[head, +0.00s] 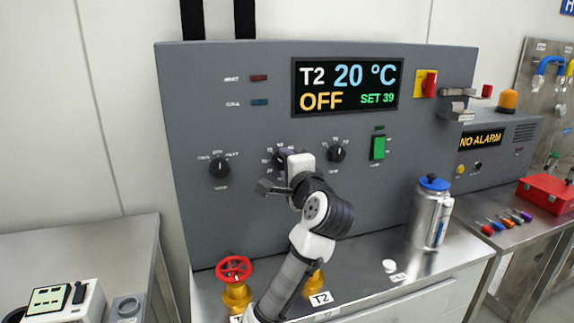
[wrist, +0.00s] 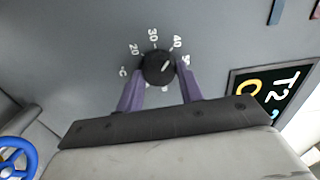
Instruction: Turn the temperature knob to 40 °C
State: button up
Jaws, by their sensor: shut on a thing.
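The black temperature knob (wrist: 158,67) is on the grey panel, with a printed scale showing 20, 30 and 40 around it. Its pale pointer line slants to the upper right, roughly toward the 40 mark. My gripper (wrist: 160,76) is shut on the knob, a purple finger on each side. In the head view my gripper (head: 284,159) is against the panel and mostly hides this knob. The display (head: 347,87) reads T2 20 °C, OFF and SET 39.
Black knobs (head: 220,168) and (head: 337,151) flank the gripped one. A green switch (head: 378,147) and a red-and-yellow switch (head: 426,84) are farther right. A red handwheel (head: 234,269) and a steel jug (head: 431,212) stand on the bench below.

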dwell(0.4)
jog(key=o, duration=1)
jog(key=shift+c, duration=0.2)
jog(key=shift+s, duration=0.1)
jog(key=b+v, duration=0.3)
jog(key=v, duration=1)
jog(key=shift+s+b, duration=0.3)
jog(key=shift+b, duration=0.05)
jog(key=shift+d, duration=0.15)
